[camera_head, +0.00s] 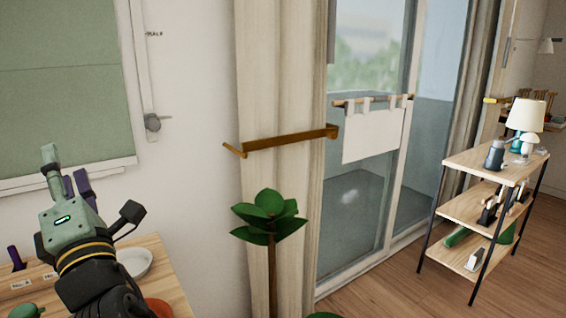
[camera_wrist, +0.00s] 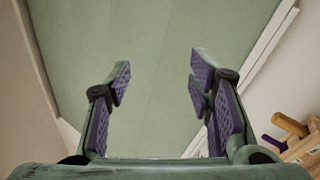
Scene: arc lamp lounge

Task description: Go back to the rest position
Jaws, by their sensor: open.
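My gripper (camera_head: 66,172) is at the left of the head view, raised above a wooden table (camera_head: 172,283). Its fingers point up, in front of the wall by a green blind. In the wrist view my gripper (camera_wrist: 162,79) shows its two purple-padded fingers spread wide apart. Nothing is between them, and the green blind (camera_wrist: 150,40) fills the view behind. My arm hides part of the table.
On the table are a white dish (camera_head: 135,262), an orange-red item (camera_head: 158,308), a green item (camera_head: 25,311) and a purple item (camera_head: 15,257). A leafy plant (camera_head: 270,213) stands before the curtain. A three-tier shelf (camera_head: 470,255) is at the right, with floor between.

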